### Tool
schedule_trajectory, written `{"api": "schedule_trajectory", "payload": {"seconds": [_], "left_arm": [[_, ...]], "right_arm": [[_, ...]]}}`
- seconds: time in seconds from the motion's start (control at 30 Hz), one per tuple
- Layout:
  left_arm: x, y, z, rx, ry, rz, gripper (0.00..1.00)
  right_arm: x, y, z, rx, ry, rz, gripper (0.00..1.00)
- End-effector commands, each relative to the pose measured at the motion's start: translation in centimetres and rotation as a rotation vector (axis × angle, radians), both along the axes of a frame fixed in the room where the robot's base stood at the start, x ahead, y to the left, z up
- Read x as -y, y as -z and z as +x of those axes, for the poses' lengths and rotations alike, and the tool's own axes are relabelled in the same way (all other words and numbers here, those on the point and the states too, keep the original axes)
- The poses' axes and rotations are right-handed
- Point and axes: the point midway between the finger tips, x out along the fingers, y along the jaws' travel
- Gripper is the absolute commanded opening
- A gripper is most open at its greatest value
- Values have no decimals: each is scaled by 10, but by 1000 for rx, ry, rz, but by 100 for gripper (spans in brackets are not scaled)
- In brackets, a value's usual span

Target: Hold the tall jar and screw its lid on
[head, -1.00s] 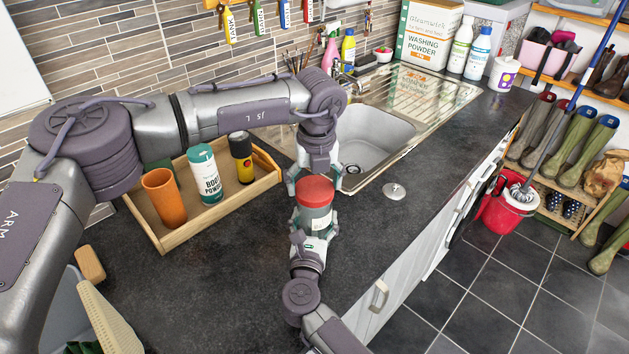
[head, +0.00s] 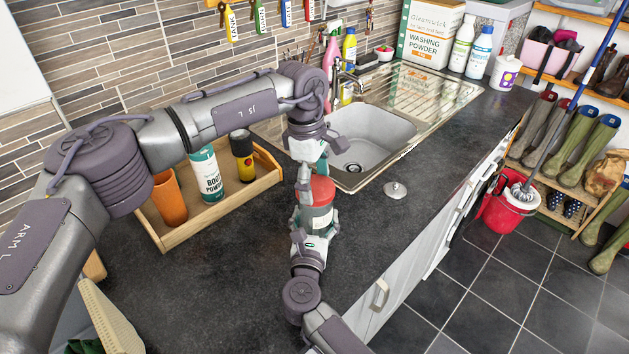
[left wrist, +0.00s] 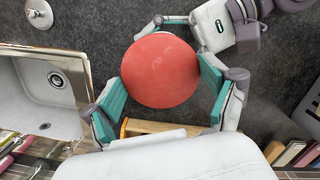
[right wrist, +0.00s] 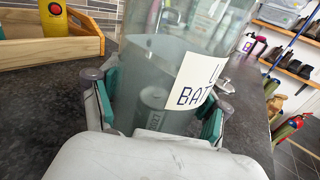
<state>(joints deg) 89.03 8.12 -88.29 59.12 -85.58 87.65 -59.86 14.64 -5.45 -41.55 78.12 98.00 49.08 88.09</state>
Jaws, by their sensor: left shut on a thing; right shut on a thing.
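The tall jar (head: 319,219) stands upright on the dark worktop in the head view. It is clear, with small things inside, and the right wrist view shows a white label with part of a word on its side (right wrist: 200,82). The round red lid (head: 322,190) sits on top of the jar; it fills the middle of the left wrist view (left wrist: 160,70). My left gripper (left wrist: 163,92) is shut on the lid from above, with teal pads at its two sides. My right gripper (right wrist: 160,110) is shut around the jar's lower body. The lid's thread is hidden.
The worktop's front edge is close on the right.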

Motion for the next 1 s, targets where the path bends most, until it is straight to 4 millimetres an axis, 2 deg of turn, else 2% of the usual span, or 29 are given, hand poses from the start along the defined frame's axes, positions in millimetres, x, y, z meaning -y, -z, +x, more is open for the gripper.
{"api": "schedule_trajectory", "payload": {"seconds": [0.6,0.7,0.83,1.0], "left_arm": [[2,0,2,-1,1429,1,69],[2,0,2,-1,1623,2,69],[2,0,2,-1,1773,1,69],[2,0,2,-1,1816,0,69]], "right_arm": [[0,1,-1,-1,0,0,0],[0,1,-1,-1,0,0,0],[0,1,-1,-2,0,0,0],[0,1,-1,-2,-1,0,0]]}}
